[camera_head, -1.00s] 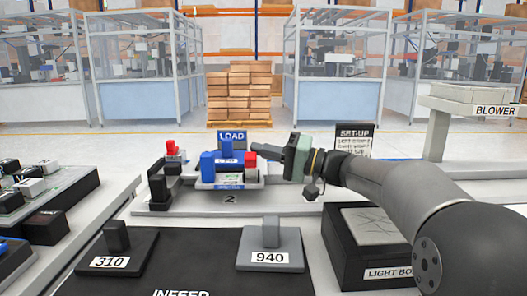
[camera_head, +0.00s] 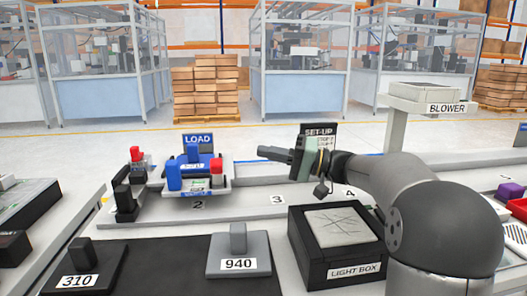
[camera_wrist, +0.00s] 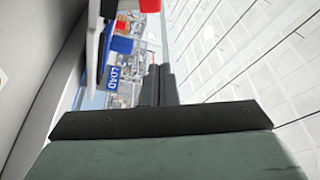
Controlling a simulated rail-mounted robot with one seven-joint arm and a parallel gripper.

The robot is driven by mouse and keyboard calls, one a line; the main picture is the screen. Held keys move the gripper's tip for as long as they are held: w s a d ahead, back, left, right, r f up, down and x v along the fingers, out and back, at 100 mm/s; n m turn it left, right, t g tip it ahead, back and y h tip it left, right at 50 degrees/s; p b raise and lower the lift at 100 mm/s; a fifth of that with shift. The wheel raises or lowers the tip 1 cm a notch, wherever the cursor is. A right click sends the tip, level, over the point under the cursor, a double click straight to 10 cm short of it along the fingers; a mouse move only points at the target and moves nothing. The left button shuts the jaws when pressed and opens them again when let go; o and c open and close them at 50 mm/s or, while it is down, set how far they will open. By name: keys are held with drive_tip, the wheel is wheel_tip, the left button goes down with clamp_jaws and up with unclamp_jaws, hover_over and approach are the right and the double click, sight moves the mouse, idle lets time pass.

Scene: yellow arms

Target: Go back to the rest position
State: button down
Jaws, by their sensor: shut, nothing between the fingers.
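My gripper (camera_head: 269,153) points left above the bench in the head view, to the right of the blue LOAD fixture (camera_head: 196,182). It is apart from the fixture. Its fingers are together with nothing between them. In the wrist view the dark fingers (camera_wrist: 158,85) lie side by side, with the blue LOAD sign (camera_wrist: 114,78) beyond them to the left. My grey arm comes in from the right side of the head view.
A black light box (camera_head: 335,245) stands below my arm. The BLOWER stand (camera_head: 430,105) is at the back right. A SET-UP sign (camera_head: 319,132) stands behind my gripper. Blocks 310 (camera_head: 84,262) and 940 (camera_head: 238,250) sit on the dark INFEED mat in front.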

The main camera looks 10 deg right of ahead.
drive_tip(key=s+a+r+m+g+h+p, duration=0.1)
drive_tip(key=s+a+r+g+h+p, duration=0.2)
drive_tip(key=s+p, duration=0.55)
drive_tip(key=s+a+r+m+g+h+p, duration=0.15)
drive_tip(key=s+a+r+h+p, duration=0.3)
drive_tip(key=p, duration=0.75)
drive_tip(key=s+d+r+h+p, duration=0.4)
drive_tip(key=s+p, duration=0.5)
drive_tip(key=p, duration=0.3)
drive_tip(key=s+d+r+n+h+p, duration=0.1)
drive_tip(key=s+d+r+h+p, duration=0.4)
drive_tip(key=s+p, duration=0.5)
drive_tip(key=shift+d+r+g+h+p, duration=0.2)
drive_tip(key=shift+r+g+h+p, duration=0.2)
drive_tip(key=shift+h+p, duration=0.6)
